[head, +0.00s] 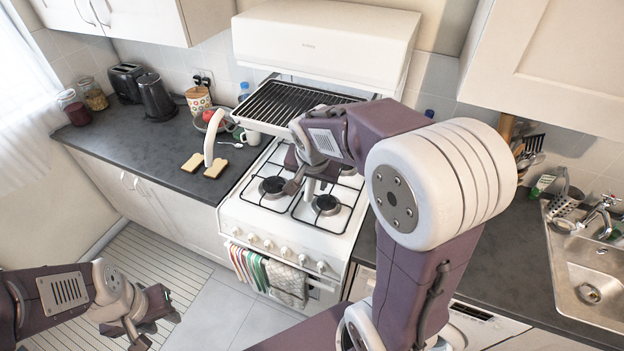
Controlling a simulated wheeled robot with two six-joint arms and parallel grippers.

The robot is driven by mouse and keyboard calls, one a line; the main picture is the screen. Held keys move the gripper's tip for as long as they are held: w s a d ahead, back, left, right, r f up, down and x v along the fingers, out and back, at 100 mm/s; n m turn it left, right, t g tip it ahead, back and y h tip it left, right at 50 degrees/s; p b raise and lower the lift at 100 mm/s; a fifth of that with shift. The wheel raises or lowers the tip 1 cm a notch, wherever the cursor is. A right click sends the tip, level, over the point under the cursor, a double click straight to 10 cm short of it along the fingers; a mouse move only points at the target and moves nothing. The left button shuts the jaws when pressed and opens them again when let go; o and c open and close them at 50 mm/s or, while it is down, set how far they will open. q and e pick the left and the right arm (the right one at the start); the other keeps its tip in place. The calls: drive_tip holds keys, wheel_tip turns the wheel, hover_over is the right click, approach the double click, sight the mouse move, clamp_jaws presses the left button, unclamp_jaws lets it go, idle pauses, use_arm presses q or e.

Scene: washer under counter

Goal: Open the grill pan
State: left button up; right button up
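The grill pan (290,101) is a dark wire rack in a pan under the white grill hood (325,38) of the cooker. It sticks out in front of the hood, and its right part is hidden by my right arm. Its curved white handle (211,138) points left and hangs over the counter. My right gripper (300,186) is over the hob, below and in front of the pan, apart from the handle. Its fingers are partly hidden, so I cannot tell its opening. My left gripper (152,318) is open and empty at the lower left, over the floor.
The white cooker (285,222) has a gas hob, front knobs and hanging towels (287,283). Bread slices (216,168), a mug (252,137), a kettle (155,97) and a toaster (127,82) stand on the left counter. A sink (590,285) is at right.

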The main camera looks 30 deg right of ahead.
drive_tip(key=shift+r, duration=0.1)
drive_tip(key=b+v, duration=0.1)
drive_tip(key=v, duration=0.8)
drive_tip(key=shift+w, duration=0.1)
drive_tip(key=shift+b, duration=0.3)
drive_tip(key=s+a+f+n+g+b, duration=0.1)
drive_tip(key=s+f+n+b, duration=0.1)
drive_tip(key=f, duration=0.8)
drive_tip(key=s+a+f+n+g+y+b, duration=0.1)
drive_tip(key=s+f+n+b, duration=0.2)
drive_tip(key=f, duration=0.7)
drive_tip(key=s+a+f+n+g+y+b, duration=0.1)
drive_tip(key=s+a+f+n+b, duration=0.1)
drive_tip(key=f, duration=0.8)
drive_tip(key=s+n+b, duration=0.1)
drive_tip(key=s+b, duration=0.1)
drive_tip(key=s, duration=0.1)
